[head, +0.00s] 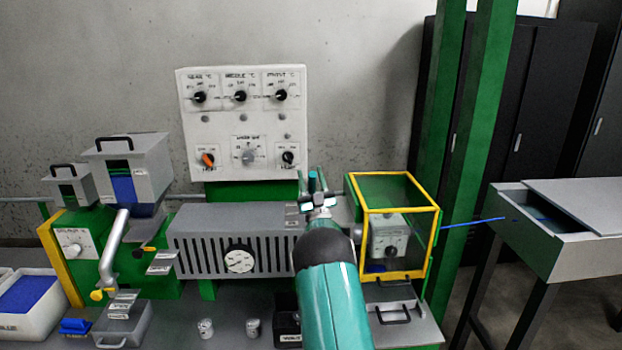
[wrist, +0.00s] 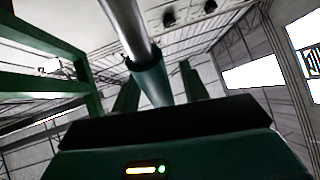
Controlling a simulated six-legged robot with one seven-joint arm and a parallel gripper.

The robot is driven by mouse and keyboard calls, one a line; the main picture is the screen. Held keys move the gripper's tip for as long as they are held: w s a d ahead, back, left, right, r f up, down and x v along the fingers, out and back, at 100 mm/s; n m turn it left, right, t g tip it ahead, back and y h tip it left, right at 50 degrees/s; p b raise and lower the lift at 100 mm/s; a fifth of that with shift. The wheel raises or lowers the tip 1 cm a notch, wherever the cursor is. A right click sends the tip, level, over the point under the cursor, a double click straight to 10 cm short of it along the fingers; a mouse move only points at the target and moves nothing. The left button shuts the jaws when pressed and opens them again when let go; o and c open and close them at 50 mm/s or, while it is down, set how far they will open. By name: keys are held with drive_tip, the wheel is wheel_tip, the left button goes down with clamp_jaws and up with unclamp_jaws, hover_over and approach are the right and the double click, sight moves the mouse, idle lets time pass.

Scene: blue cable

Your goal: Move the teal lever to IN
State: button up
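The teal lever (head: 312,182) stands up behind the end of my arm in the head view, by the right end of the grey slotted housing. In the wrist view its metal rod comes down from the top edge into a teal sleeve (wrist: 150,82). My gripper (head: 313,179) is at the lever, with one finger on each side of it. In the wrist view my gripper (wrist: 158,92) has its fingers apart, with a small gap to the sleeve at the right; contact at the left is unclear. My arm hides the lever's base, and the IN marking is not readable.
The slotted grey housing (head: 225,240) with a round gauge is left of my arm. A yellow-framed guard box (head: 400,275) stands close at the right. A white control panel (head: 240,125) is behind. A blue cable (head: 472,223) runs right to a grey trough (head: 560,245).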

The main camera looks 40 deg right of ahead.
drive_tip(key=shift+s+r, duration=0.1)
drive_tip(key=shift+s+a+f, duration=0.1)
drive_tip(key=shift+s+f, duration=0.1)
drive_tip(key=shift+f, duration=0.25)
drive_tip(key=s+a, duration=0.3)
drive_tip(key=s, duration=0.8)
drive_tip(key=shift+s+a, duration=0.35)
drive_tip(key=shift+a, duration=0.05)
drive_tip(key=shift+f, duration=0.1)
